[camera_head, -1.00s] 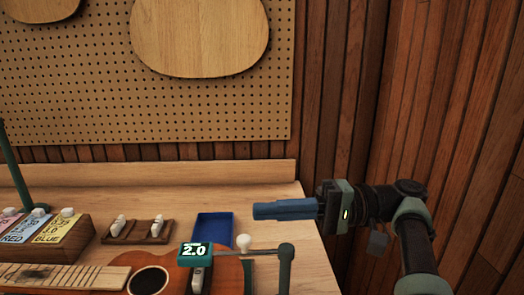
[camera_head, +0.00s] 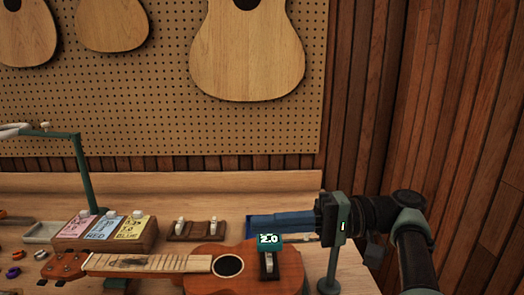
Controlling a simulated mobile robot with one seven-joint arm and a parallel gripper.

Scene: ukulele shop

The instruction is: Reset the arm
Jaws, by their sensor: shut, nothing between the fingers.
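My gripper (camera_head: 256,226) is at the right of the workbench, with its blue fingers pointing left. The fingers are together and hold nothing. They appear in front of or above the blue tray (camera_head: 253,237), which they partly hide. The dark wrist and arm reach in from the right edge of the view. I cannot tell the exact height of the fingers over the bench.
A dark stand (camera_head: 332,262) rises near my wrist. Labelled boxes (camera_head: 108,230), a small wooden holder (camera_head: 196,231) and a green lamp post (camera_head: 83,172) are left.

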